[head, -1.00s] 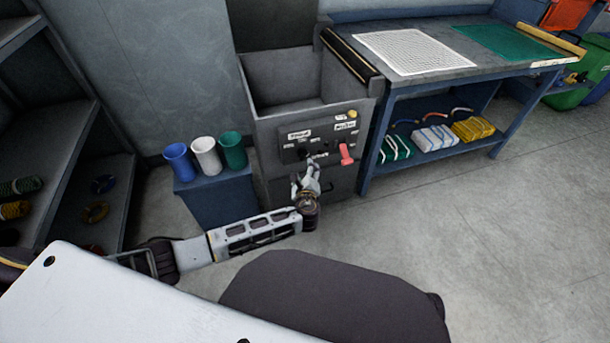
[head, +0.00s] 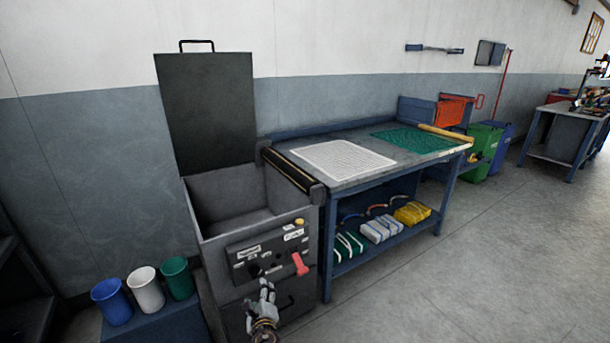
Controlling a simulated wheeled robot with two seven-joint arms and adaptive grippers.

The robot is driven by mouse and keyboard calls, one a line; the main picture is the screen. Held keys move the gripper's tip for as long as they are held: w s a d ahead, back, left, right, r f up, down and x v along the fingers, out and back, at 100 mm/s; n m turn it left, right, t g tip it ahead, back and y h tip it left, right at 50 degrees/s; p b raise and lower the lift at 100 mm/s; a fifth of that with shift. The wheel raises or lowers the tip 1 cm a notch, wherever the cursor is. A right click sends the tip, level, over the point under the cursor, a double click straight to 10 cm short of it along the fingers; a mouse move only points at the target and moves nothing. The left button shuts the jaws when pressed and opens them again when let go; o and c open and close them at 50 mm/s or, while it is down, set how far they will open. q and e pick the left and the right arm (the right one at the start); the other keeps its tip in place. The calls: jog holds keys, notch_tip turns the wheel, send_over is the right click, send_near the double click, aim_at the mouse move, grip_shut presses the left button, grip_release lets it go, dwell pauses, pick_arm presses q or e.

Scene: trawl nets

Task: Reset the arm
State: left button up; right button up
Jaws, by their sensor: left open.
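My left gripper (head: 264,290) is at the lower middle of the head view, with its fingers pointing up toward the control panel (head: 270,252) of the grey machine. It is open and I see nothing held in it. It overlaps the panel's lower edge, just below a dark knob (head: 254,271) and left of a red lever (head: 300,264). I cannot tell whether the fingers touch the machine. Most of my left arm is below the picture edge. My right gripper is not in view.
The machine's dark lid (head: 206,115) stands open above its empty-looking bin. Blue (head: 111,302), white (head: 146,289) and green (head: 176,278) cups stand at left. A workbench (head: 330,174) with white and green nets adjoins the machine at right. The floor (head: 450,285) at right is clear.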

pick_arm(q)
jog(key=s+d+r+n+g+h, duration=0.3)
jog(key=s+n+g, duration=0.4)
jog(key=n, duration=0.9)
jog(key=s+a+f+n+g+h, duration=0.1)
jog(key=s+f+n+g, duration=0.1)
jog(key=s+f, duration=0.7)
jog(key=s+a+f+n+g+h, duration=0.1)
jog(key=s+a+f+n+g, duration=0.1)
jog(key=s+f, duration=0.7)
jog(key=s+g+p, duration=0.1)
jog(key=s, duration=0.7)
jog(key=shift+a+h, duration=0.3)
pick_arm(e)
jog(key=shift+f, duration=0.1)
pick_arm(q)
jog(key=shift+f, duration=0.2)
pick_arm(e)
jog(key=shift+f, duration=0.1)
